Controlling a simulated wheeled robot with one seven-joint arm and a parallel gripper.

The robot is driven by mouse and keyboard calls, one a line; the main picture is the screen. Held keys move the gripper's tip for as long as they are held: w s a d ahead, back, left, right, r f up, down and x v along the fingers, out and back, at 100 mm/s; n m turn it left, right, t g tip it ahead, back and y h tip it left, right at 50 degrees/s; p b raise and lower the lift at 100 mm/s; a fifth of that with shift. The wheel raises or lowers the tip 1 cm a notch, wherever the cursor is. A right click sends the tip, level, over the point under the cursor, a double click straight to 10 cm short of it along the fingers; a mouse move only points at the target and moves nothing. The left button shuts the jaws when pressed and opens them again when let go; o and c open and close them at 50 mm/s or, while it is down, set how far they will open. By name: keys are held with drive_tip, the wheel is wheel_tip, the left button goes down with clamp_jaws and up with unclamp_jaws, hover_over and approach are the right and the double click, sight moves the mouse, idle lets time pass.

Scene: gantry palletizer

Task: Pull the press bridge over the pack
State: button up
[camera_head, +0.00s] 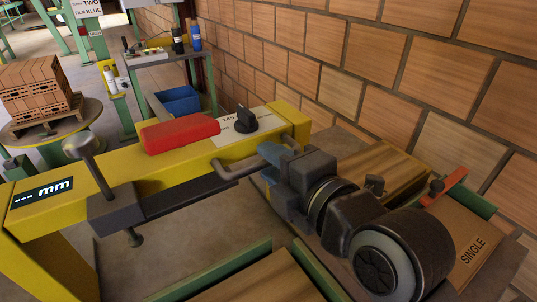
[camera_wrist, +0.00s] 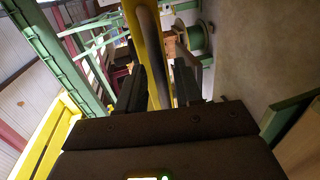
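The press bridge (camera_head: 100,195) is a yellow beam crossing the table, with a display reading "--- mm", a red block (camera_head: 180,133), a black knob (camera_head: 240,121) and a grey bar handle (camera_head: 232,163) on its near side. My gripper (camera_head: 272,158) is at the right end of the handle, its tips partly hidden by its own body. In the wrist view its two dark fingers (camera_wrist: 159,88) stand apart, with the handle and yellow beam showing between them; contact is unclear. Which thing is the pack is unclear; wooden boards (camera_head: 255,284) lie in front of the bridge.
A green rail (camera_head: 225,272) edges the boards. A board labelled SINGLE (camera_head: 470,240) and a red lever (camera_head: 444,187) are at right. A brick wall (camera_head: 380,60) closes the right side. Behind are a blue bin (camera_head: 178,101), a bench, and bricks on a pallet (camera_head: 36,90).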

drive_tip(key=shift+w+a+f, duration=0.15)
drive_tip(key=shift+w+a, duration=0.25)
drive_tip(key=shift+w, duration=0.2)
clamp_jaws()
